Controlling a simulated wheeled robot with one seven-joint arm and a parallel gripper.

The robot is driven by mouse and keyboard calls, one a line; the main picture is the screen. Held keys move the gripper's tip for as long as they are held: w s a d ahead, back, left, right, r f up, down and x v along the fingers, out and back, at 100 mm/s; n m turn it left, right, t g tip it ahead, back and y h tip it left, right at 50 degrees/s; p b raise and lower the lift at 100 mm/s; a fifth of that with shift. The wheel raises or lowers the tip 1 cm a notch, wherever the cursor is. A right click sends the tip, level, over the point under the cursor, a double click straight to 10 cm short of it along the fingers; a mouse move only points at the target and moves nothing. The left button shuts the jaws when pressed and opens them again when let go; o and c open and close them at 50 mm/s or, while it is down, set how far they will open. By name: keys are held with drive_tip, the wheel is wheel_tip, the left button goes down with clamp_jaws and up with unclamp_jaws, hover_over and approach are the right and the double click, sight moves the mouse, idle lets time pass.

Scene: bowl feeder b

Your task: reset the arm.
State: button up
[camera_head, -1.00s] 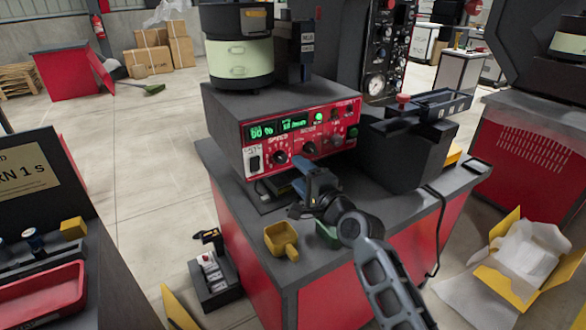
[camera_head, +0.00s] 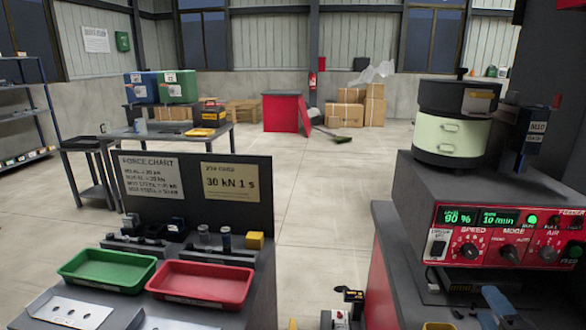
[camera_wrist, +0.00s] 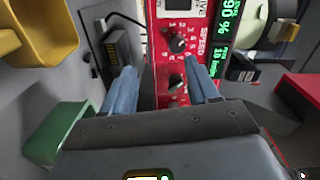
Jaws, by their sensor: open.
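My gripper (camera_wrist: 162,88) is open in the wrist view, its two blue fingers apart with nothing between them. It faces the red control panel (camera_wrist: 178,60) of the feeder, with knobs and green displays beyond the fingertips. In the head view only a bit of blue finger (camera_head: 497,303) shows at the bottom right edge, below the red control panel (camera_head: 510,235). The rest of my arm is out of that view. I cannot tell the exact gap between fingertips and panel.
In the wrist view a yellow scoop (camera_wrist: 52,38) and a green container (camera_wrist: 55,138) lie to the left, close to my gripper. In the head view a bench with a green tray (camera_head: 108,268) and red tray (camera_head: 202,284) stands left. Open floor (camera_head: 310,220) lies between.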

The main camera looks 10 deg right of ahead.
drive_tip(key=s+a+f+n+g+y, duration=0.1)
drive_tip(key=s+a+f+n, duration=0.1)
drive_tip(key=s+a+n, duration=0.55)
drive_tip(key=s+a+f+n+y, duration=0.1)
drive_tip(key=s+a+f+n, duration=0.3)
drive_tip(key=s, duration=0.7)
drive_tip(key=s+a+r+n+y, duration=0.1)
drive_tip(key=s+a+r+n, duration=0.1)
drive_tip(key=s, duration=0.3)
drive_tip(key=s+a+r+n+y, duration=0.1)
drive_tip(key=s+a+r+n, duration=0.2)
drive_tip(key=s, duration=0.3)
drive_tip(key=s+a+r+n+g, duration=0.1)
drive_tip(key=s+a+r+n, duration=0.2)
drive_tip(key=s, duration=0.3)
drive_tip(key=shift+a+r+y, duration=0.4)
drive_tip(key=shift+a+r, duration=0.05)
drive_tip(key=shift+a, duration=0.2)
